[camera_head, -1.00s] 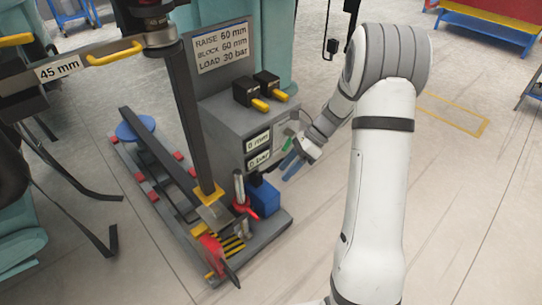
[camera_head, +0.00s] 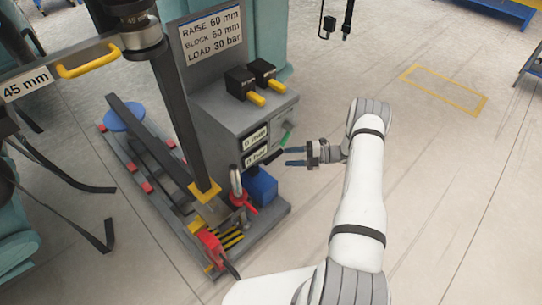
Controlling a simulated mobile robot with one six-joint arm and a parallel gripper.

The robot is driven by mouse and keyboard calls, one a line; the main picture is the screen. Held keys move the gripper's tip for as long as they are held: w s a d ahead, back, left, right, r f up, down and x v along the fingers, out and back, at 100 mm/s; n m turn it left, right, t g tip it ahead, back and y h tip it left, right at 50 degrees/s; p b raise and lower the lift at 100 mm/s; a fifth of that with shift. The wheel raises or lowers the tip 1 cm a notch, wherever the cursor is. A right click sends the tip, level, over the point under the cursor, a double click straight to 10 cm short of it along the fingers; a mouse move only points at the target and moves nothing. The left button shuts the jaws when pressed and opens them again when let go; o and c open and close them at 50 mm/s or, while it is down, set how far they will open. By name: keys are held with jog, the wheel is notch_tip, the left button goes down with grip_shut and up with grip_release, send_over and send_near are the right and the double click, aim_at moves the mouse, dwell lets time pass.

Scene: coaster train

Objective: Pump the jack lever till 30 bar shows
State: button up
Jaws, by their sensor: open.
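A blue pump block (camera_head: 262,188) stands on the grey base, with a dark lever (camera_head: 271,158) rising from it toward the right. My gripper (camera_head: 287,156) is open, its blue fingers pointing left. In the picture its fingertips are just right of the dark lever's end; I cannot tell whether they touch it. Nothing shows between the fingers. Two small displays sit on the grey cabinet; the lower display (camera_head: 254,156) seems to read 0 bar, though it is blurred. A red jack with a grey cylinder (camera_head: 235,181) stands left of the blue block.
A sign (camera_head: 211,36) reads RAISE 60 mm, BLOCK 60 mm, LOAD 30 bar. A green-ended handle (camera_head: 287,138) is close above my gripper. Two yellow-handled black boxes (camera_head: 263,78) sit on the cabinet.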

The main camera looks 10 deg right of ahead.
aim_at(273, 158)
jog(key=x, duration=0.7)
jog(key=shift+a+b, duration=0.15)
jog(key=shift+b, duration=0.25)
jog(key=shift+c, duration=0.2)
jog(key=shift+r, duration=0.1)
grip_shut()
